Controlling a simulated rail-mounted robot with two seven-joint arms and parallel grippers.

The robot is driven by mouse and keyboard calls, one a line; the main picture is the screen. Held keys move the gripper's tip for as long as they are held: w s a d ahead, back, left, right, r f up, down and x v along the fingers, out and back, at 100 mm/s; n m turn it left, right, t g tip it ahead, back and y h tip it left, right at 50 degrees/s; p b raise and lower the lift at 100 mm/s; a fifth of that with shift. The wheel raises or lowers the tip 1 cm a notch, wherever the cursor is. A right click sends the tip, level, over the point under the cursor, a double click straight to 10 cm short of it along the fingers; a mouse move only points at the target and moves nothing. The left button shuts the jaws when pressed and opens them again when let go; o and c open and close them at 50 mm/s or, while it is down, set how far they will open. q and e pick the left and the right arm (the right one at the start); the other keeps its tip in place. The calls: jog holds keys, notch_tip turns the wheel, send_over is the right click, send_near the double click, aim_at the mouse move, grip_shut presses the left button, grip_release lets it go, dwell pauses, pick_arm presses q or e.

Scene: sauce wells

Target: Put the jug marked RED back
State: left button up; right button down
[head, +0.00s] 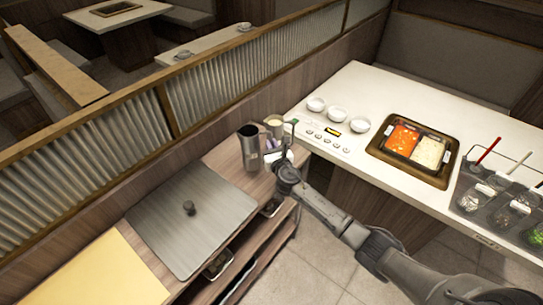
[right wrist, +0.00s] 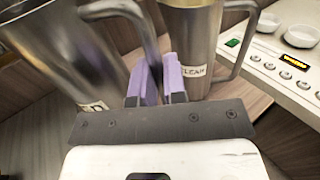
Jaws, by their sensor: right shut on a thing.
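The steel jug marked RED (head: 249,150) is at the back of the wooden side counter. In the right wrist view it fills the left (right wrist: 60,60), with only the end of its label, "D", showing. My right gripper (head: 272,146) is shut on its handle, and its purple fingers (right wrist: 157,80) show in the right wrist view. The jug looks about upright in the head view; I cannot tell whether its base touches the counter. A second steel jug (head: 275,123), marked CLEAR (right wrist: 190,40), stands just right of it. My left gripper is not in view.
A white table (head: 345,85) holds a divided pot (head: 410,148) of red and pale broth, white bowls (head: 337,113) and a control panel (head: 325,135). A steel lid (head: 190,225) lies on the counter nearer me. A ribbed partition (head: 215,85) runs behind the counter.

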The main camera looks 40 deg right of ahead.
jog(key=shift+f+b, duration=1)
jog(key=shift+f, duration=1)
